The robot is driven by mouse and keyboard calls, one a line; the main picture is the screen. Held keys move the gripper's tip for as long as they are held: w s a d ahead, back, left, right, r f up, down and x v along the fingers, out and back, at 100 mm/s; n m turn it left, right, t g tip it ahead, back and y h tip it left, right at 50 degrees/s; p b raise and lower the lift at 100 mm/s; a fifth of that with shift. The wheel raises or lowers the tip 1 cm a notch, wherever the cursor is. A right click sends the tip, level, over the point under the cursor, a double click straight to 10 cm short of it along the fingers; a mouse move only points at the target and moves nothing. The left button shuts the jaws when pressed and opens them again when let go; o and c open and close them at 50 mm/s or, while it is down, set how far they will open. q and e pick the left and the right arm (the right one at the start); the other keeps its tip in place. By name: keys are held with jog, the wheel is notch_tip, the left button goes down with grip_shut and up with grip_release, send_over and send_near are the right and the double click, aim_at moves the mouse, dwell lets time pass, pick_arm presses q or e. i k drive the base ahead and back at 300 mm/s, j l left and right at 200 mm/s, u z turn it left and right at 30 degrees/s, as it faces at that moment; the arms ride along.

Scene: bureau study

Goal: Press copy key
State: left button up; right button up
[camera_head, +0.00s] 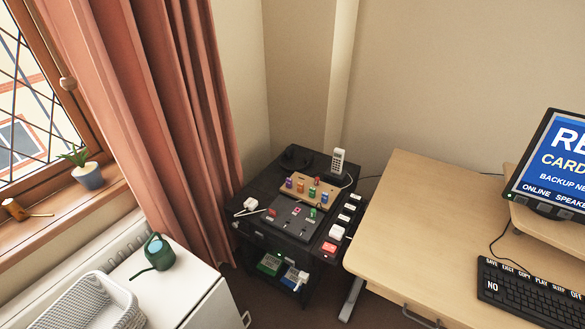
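A black keyboard (530,298) lies on the light wooden desk at the lower right, cut off by the picture's edge. A row of small white labels runs along its far edge. The COPY label (525,274) is third from the left, after SAVE and EJECT and before PLAY. The key that goes with it is too small to make out clearly. A larger NO label shows at the keyboard's left end. Neither of my grippers is in view.
A monitor (553,163) with a blue screen stands on a raised shelf behind the keyboard. The desk (420,235) is bare left of the keyboard. A black cabinet (262,232) left of the desk holds a phone, colored pieces and switches. A white basket (88,305) stands at lower left.

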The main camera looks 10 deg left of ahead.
aim_at(520, 274)
jog(key=z, duration=1.8)
